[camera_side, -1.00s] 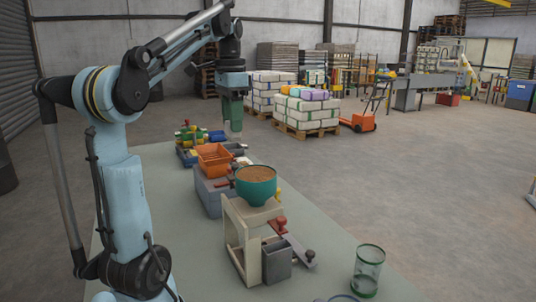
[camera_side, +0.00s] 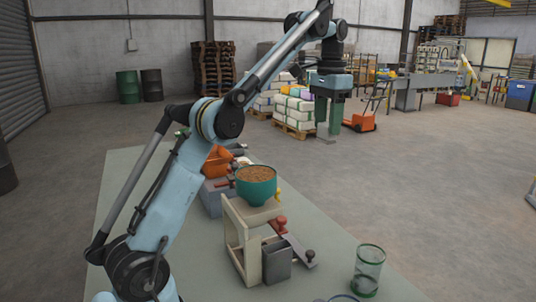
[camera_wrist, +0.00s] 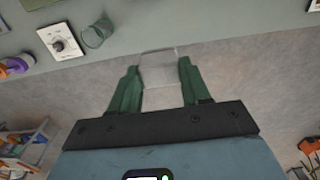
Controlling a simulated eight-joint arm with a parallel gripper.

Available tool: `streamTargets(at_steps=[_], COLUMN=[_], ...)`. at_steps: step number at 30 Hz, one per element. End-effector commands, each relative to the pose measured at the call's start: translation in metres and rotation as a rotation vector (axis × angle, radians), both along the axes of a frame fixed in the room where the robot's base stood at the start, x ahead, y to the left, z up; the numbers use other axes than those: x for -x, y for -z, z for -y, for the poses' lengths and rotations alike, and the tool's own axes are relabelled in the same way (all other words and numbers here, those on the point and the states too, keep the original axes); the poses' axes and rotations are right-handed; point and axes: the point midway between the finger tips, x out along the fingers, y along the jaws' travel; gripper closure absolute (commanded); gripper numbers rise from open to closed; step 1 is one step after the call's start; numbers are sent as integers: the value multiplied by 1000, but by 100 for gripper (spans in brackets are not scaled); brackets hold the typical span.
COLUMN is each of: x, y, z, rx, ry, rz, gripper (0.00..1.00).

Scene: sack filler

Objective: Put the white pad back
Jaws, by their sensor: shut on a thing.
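My gripper (camera_side: 328,130) hangs with its green fingers pointing down, up in the air to the right of the table's far end. In the wrist view my gripper (camera_wrist: 159,72) is shut on a pale, whitish-grey pad (camera_wrist: 160,68), which spans the space between the two fingertips. In the side view the pad (camera_side: 327,139) shows only as a small grey patch under the fingers. It is clear of the table in both views.
The green-grey table (camera_side: 130,220) carries a teal hopper of brown grain (camera_side: 257,187) on a cream stand (camera_side: 235,230), an orange bin (camera_side: 218,162) and a green-rimmed glass jar (camera_side: 368,270). Stacked pallets (camera_side: 296,110) stand behind on the floor. Open floor lies right of the table.

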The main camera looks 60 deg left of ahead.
Motion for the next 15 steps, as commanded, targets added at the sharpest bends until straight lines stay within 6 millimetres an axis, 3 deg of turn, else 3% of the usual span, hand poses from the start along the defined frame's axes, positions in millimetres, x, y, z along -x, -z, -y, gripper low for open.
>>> streamTargets(at_steps=[15], x=[-3], y=[36], z=[4], rx=[0], ry=[0], rz=[0], gripper=[86])
